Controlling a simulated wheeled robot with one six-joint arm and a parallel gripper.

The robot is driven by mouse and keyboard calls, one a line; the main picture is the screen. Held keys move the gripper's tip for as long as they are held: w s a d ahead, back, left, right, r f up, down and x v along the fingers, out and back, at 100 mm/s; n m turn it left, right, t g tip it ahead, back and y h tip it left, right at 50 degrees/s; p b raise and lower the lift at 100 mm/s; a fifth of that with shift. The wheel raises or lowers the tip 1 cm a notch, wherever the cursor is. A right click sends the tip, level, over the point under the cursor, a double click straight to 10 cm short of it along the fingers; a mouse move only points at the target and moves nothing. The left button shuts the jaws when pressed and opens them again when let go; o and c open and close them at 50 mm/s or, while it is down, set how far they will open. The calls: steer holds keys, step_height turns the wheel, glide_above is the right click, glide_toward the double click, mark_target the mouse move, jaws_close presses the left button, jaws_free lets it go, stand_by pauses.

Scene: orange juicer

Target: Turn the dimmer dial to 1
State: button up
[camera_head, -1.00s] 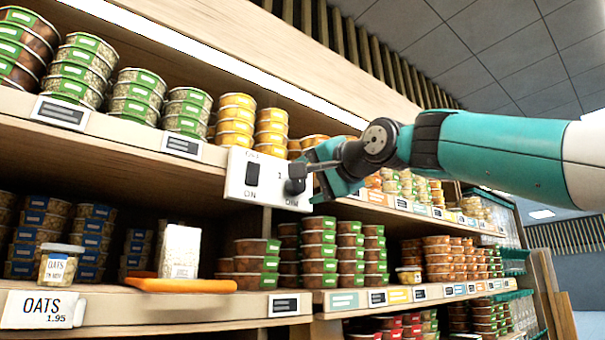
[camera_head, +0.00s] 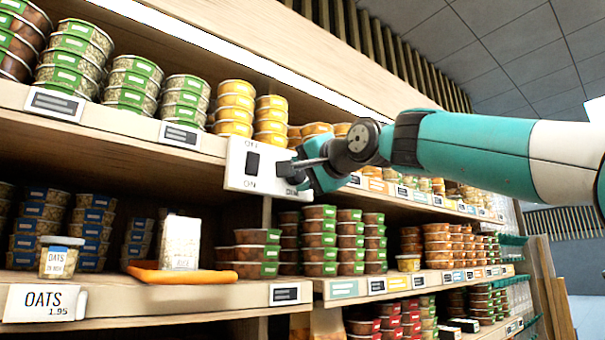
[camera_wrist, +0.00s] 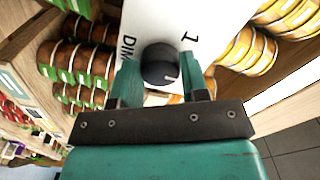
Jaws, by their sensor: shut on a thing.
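The white switch panel (camera_head: 236,170) is fixed to the front edge of the upper shelf in the head view. It carries a black rocker switch (camera_head: 252,163) with "ON" below it. The black round dimmer dial (camera_wrist: 160,66) shows in the wrist view on the panel, between the printed "1" and "DIM". A small light mark is near the dial's lower right, on the side toward the "1". My gripper (camera_wrist: 162,78) is shut on the dial, one teal finger on each side. In the head view my gripper (camera_head: 312,172) covers most of the dial.
Shelves hold stacked tubs above (camera_head: 235,108) and below (camera_head: 320,240) the panel. The space in front of the shelves looks free.

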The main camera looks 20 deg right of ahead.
steer(key=shift+f+n, duration=0.1)
steer(key=shift+n, duration=0.2)
steer(key=n+b, duration=0.1)
steer(key=n, duration=0.4)
steer(key=shift+b, duration=0.4)
steer(key=n+b, duration=0.1)
steer(key=n, duration=0.5)
steer(key=shift+n, duration=0.3)
steer(key=o, duration=0.9)
